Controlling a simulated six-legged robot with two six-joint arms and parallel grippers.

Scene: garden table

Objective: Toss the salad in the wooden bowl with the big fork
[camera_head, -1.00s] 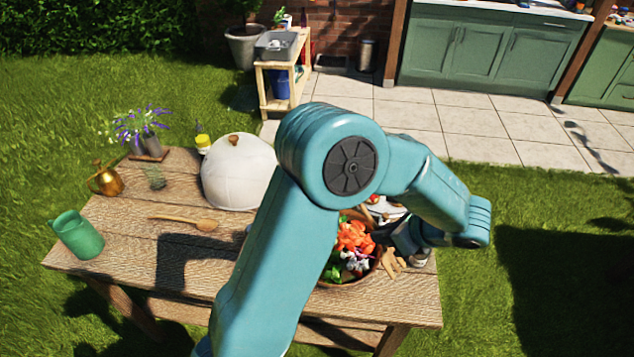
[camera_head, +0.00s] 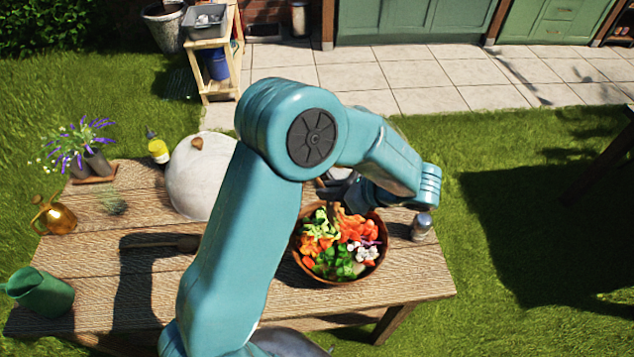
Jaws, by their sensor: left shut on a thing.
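The wooden bowl (camera_head: 301,266) stands near the right end of the table, filled with salad (camera_head: 342,243) in orange, green, white and purple pieces. My left arm crosses the middle of the view. My left gripper (camera_head: 338,188) is over the bowl's far side, partly hidden by the arm. It is shut on the big wooden fork (camera_head: 333,212), which points down at the salad. Only a small part of the fork shows, and I cannot tell how deep its tines reach. My right gripper is out of view.
A shaker (camera_head: 421,227) stands right of the bowl. A wooden spoon (camera_head: 185,243) lies left of my arm. A white dome (camera_head: 195,180), yellow-capped bottle (camera_head: 158,150), flower pot (camera_head: 97,164), brass can (camera_head: 56,217) and green jug (camera_head: 42,293) stand on the left of the table (camera_head: 400,285).

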